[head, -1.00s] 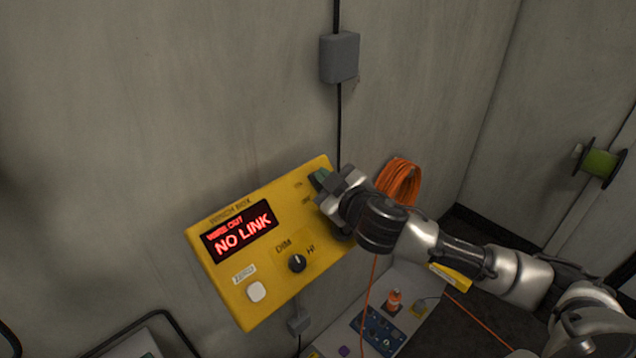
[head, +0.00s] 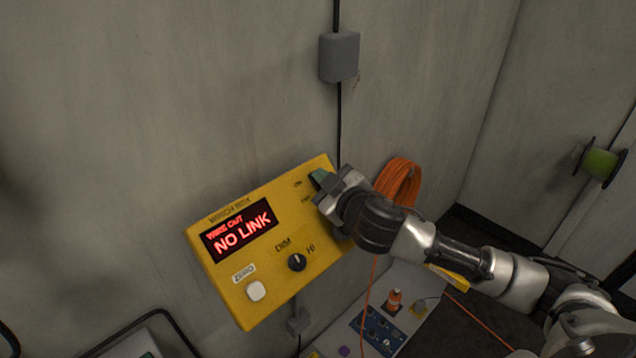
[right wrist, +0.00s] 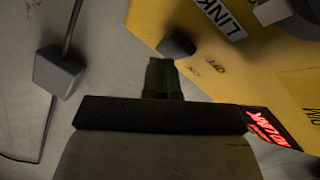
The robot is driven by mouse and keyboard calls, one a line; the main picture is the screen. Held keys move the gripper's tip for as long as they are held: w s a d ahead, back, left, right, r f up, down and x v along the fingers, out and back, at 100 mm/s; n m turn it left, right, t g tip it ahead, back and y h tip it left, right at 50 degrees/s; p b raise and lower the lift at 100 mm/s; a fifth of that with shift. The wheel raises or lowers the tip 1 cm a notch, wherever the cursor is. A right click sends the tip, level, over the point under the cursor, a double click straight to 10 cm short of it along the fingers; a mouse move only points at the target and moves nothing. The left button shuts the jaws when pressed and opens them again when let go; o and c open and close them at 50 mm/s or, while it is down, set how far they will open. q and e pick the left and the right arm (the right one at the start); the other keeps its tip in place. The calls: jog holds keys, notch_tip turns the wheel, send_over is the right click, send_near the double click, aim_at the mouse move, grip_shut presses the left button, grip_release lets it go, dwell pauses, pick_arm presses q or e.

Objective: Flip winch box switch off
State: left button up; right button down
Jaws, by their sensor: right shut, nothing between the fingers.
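The yellow winch box (head: 222,282) is on the grey wall, its red display (head: 240,231) reading "NO LINK". My right gripper (head: 318,179) is shut and empty, its green fingertips at the box's upper right corner, beside the small ON and OFF labels. The gripper covers the switch in the head view. In the right wrist view a dark stub (right wrist: 177,45), probably the switch lever, stands just beyond the fingertips (right wrist: 162,75). I cannot tell whether they touch, or which way the lever points. My left gripper is not in view.
A dimmer knob (head: 297,262) and a white zero button (head: 256,291) are lower on the box. A grey cable box (head: 339,57) is above on the wall. An orange cable coil (head: 402,180) hangs just behind my right wrist. A bench with small items is below.

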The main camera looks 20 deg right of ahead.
jog(key=shift+f, duration=0.45)
dwell(1.0)
jog(key=shift+r, duration=0.1)
jog(key=shift+r+p, duration=0.25)
jog(key=shift+p, duration=0.05)
jog(key=shift+r, duration=0.15)
jog(key=shift+s+d+r+p, duration=0.1)
jog(key=shift+s+r+p, duration=0.05)
jog(key=shift+r+p, duration=0.45)
jog(key=s+r+p, duration=0.1)
jog(key=s+d+r+p, duration=0.1)
jog(key=shift+s+r, duration=0.2)
jog(key=shift+r, duration=0.1)
